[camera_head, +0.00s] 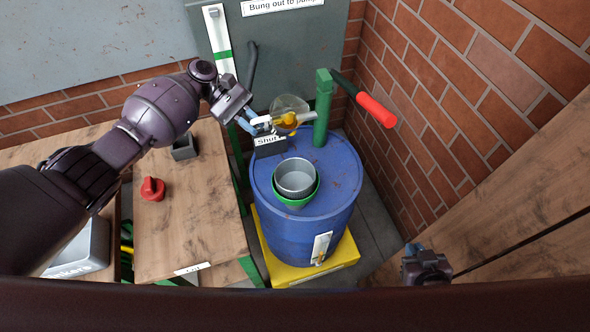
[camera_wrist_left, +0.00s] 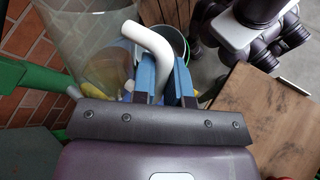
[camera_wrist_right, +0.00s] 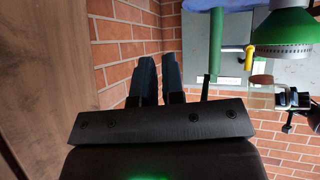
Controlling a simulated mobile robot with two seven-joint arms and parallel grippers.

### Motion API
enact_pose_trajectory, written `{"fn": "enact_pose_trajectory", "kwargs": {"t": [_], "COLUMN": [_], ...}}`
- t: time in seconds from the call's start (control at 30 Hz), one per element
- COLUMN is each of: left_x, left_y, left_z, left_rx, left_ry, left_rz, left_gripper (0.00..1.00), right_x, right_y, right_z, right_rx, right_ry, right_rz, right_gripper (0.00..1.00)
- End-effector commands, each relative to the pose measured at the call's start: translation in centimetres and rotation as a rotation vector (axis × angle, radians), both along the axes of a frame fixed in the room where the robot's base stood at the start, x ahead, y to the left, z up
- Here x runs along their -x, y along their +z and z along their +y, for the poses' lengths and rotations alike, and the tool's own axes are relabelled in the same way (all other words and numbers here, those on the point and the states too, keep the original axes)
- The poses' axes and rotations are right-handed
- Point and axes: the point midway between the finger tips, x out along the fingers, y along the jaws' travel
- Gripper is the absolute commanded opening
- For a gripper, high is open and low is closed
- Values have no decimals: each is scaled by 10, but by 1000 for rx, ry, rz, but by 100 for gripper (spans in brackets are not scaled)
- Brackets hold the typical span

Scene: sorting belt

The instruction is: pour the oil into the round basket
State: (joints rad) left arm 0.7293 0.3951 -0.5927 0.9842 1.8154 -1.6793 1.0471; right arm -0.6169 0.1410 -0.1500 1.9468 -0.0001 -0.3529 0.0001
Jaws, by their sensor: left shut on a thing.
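My left gripper (camera_head: 262,124) is shut on the white handle (camera_wrist_left: 165,50) of a clear jug (camera_head: 290,106). Yellow oil (camera_head: 287,119) shows inside the jug. The jug is held up behind the round basket, apart from it; its exact tilt is hard to tell. The round basket (camera_head: 295,178), a grey metal one, sits in a green-rimmed funnel (camera_head: 297,203) on the blue drum (camera_head: 272,237). In the left wrist view the green rim (camera_wrist_left: 181,42) is partly hidden behind the fingers. My right gripper (camera_wrist_right: 160,78) is far from these, low at the right; a narrow empty gap shows between its fingers.
A green post (camera_head: 322,108) with a red-handled lever (camera_head: 375,109) stands at the drum's back. A "Shut" sign (camera_head: 268,146) is at the drum's back left. A wooden table (camera_head: 190,220) with a red item (camera_head: 152,189) stands left. Brick walls close the back and right.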

Motion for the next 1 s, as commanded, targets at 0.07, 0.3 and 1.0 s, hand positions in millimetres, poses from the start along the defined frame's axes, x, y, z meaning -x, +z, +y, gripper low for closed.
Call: {"fn": "enact_pose_trajectory", "kwargs": {"t": [0.07, 0.3, 1.0], "left_x": [5, 11, 15], "left_y": [-9, -18, -21], "left_z": [-1, -3, -5], "left_rx": [-15, -62, -186], "left_ry": [-1, 0, 3], "left_rz": [-47, -198, -596], "left_gripper": [0, 0, 0], "right_x": [0, 0, -10], "right_y": [-1, 2, -13], "right_z": [0, 0, 2], "right_rx": [-1, -1, -1], "right_ry": [-1, 0, 3], "right_rz": [0, -4, -35], "right_gripper": [9, 9, 9]}}
